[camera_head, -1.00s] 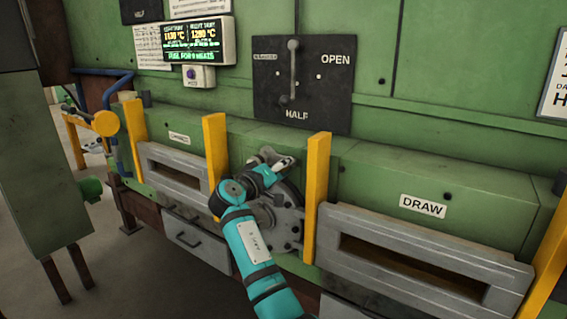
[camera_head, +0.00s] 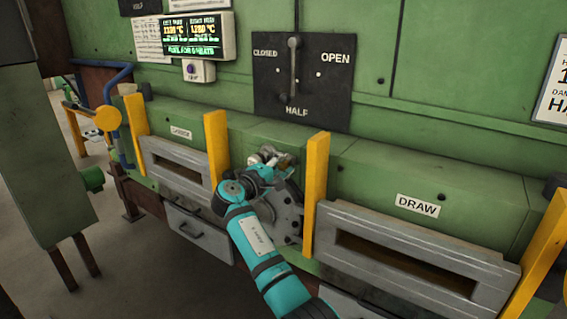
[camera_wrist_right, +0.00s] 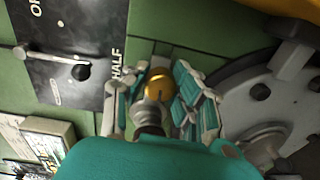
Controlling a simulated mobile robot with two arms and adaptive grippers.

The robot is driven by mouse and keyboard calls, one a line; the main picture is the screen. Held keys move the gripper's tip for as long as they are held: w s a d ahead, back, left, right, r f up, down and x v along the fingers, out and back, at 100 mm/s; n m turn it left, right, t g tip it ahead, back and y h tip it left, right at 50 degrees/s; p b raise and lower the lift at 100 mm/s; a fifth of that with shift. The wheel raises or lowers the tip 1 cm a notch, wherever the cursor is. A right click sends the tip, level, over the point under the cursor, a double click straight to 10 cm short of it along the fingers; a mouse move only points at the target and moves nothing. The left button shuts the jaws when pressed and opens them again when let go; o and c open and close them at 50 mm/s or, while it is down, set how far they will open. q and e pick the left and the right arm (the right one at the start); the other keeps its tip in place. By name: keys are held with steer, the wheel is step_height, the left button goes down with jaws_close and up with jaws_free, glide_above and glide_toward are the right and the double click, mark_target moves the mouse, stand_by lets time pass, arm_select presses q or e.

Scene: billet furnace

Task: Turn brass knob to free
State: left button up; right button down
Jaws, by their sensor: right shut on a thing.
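The brass knob (camera_wrist_right: 159,85) is a round golden piece with a slot, seen in the right wrist view between the fingers of my right gripper (camera_wrist_right: 158,98). The fingers lie on both sides of it and are shut on it. In the head view my right gripper (camera_head: 272,158) is at the green housing, just above a grey round plate (camera_head: 287,212) between two yellow posts. The knob cannot be made out clearly there. My left gripper is not in view.
A black plate (camera_head: 322,85) marked CLOSED, OPEN and HALF carries a lever (camera_head: 294,65) above my gripper. Yellow posts (camera_head: 215,145) (camera_head: 315,190) stand close on either side. The DRAW opening (camera_head: 405,265) is at right. A lit display (camera_head: 196,38) hangs at upper left.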

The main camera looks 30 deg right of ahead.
steer(key=shift+r, duration=0.15)
steer(key=c, duration=1)
jaws_free()
steer(key=shift+w, duration=0.1)
steer(key=v, duration=1.2)
